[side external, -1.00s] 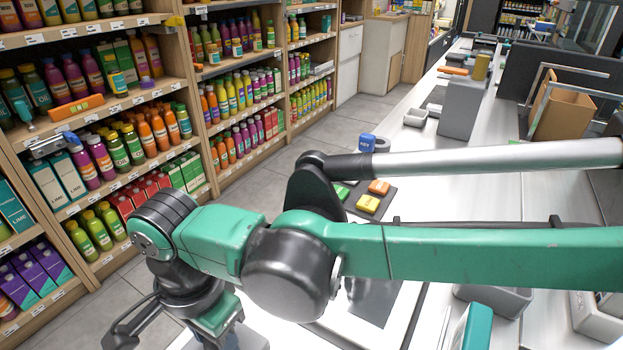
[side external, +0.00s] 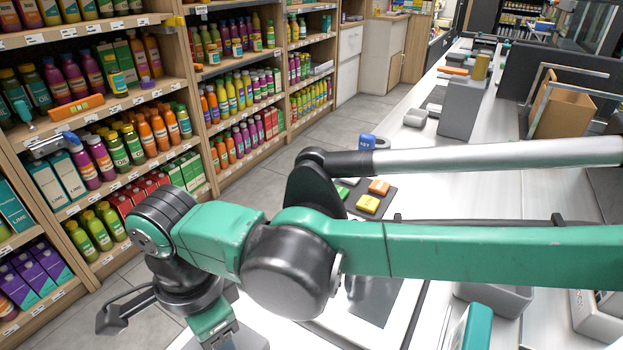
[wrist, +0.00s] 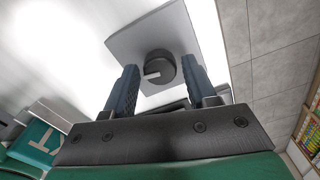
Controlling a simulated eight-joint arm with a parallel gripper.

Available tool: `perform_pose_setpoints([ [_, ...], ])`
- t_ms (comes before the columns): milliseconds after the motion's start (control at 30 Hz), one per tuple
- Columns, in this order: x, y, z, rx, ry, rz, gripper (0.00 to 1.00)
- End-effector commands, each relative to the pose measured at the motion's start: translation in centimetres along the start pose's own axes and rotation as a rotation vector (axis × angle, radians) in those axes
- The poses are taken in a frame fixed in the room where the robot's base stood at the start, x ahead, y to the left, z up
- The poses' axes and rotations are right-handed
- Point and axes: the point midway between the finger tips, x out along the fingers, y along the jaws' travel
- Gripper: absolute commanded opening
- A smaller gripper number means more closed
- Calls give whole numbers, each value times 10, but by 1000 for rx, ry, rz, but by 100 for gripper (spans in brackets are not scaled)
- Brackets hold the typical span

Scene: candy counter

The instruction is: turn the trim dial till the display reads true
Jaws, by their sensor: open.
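The trim dial (wrist: 160,66) is a round black knob with a white pointer mark, on a grey plate (wrist: 129,44) in the wrist view. The pointer points left in that picture. My gripper (wrist: 160,78) is open, with one dark finger at the left of the knob and one at the right. Gaps show between fingers and knob in the picture; I cannot tell how deep the fingers reach around it. In the side view my wrist hangs low at the bottom left, and the dial is hidden there. I see no readable display in either view.
The white counter (side external: 455,205) runs into the distance. A pad with coloured buttons (side external: 369,204), a blue marker-like block (side external: 367,142) and a grey box (side external: 463,105) stand on it. Stocked shelves (side external: 140,130) line the left, with tiled floor between.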

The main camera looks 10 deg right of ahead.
Motion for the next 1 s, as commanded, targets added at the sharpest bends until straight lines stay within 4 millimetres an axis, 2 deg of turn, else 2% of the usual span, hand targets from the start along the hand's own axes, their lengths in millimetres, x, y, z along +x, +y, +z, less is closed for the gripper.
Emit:
perform_pose_setpoints([
  [500,-43,0,0,-1,0,0,51],
  [900,-48,0,-1,-2,0,-1,51],
  [1000,-54,-3,-13,-22,-6,-14,51],
])
